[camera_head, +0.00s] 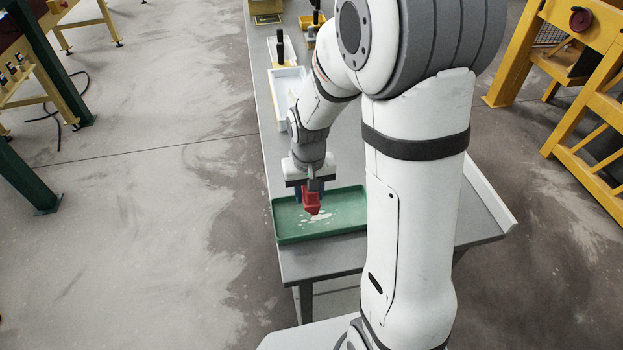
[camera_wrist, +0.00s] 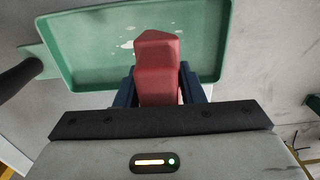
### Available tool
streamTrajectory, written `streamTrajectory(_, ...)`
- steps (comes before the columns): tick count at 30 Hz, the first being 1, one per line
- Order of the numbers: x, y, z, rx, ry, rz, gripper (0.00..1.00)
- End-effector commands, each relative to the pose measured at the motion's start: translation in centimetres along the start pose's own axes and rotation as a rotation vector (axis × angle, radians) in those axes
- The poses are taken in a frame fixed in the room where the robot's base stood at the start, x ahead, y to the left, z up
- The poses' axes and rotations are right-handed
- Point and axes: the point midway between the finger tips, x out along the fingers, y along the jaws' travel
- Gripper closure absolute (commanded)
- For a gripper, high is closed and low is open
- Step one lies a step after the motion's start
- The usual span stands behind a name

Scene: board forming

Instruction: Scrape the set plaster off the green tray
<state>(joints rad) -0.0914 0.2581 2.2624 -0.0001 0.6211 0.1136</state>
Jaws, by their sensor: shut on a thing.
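The green tray (camera_head: 285,233) lies on the grey bench near its front end. White plaster patches (camera_head: 343,216) show on its floor around its middle, and some show in the wrist view (camera_wrist: 128,44). My gripper (camera_head: 311,190) is above the tray, shut on a red tool (camera_head: 312,203). In the wrist view the red tool (camera_wrist: 157,65) sits between my blue fingers and points over the tray (camera_wrist: 90,60). I cannot tell whether its end touches the tray floor. My arm hides the tray's right end in the head view.
A white tray (camera_head: 274,99) stands farther back on the bench (camera_head: 262,105). Dark-handled tools (camera_head: 280,47) and yellow containers (camera_head: 306,20) are at the far end.

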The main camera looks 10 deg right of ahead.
Motion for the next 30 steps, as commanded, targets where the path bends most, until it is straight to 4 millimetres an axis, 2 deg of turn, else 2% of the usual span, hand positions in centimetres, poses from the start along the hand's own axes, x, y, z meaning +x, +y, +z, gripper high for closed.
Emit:
streamTrajectory(1,-0.8,0.0,0.0,0.001,0.001,0.0,0.86)
streamTrajectory(7,-2.2,0.1,0.0,0.001,0.0,0.0,0.86)
streamTrajectory(24,-2.3,0.1,0.0,0.003,0.0,0.0,0.86)
streamTrajectory(30,-2.9,0.2,-0.1,0.004,-0.003,0.0,0.86)
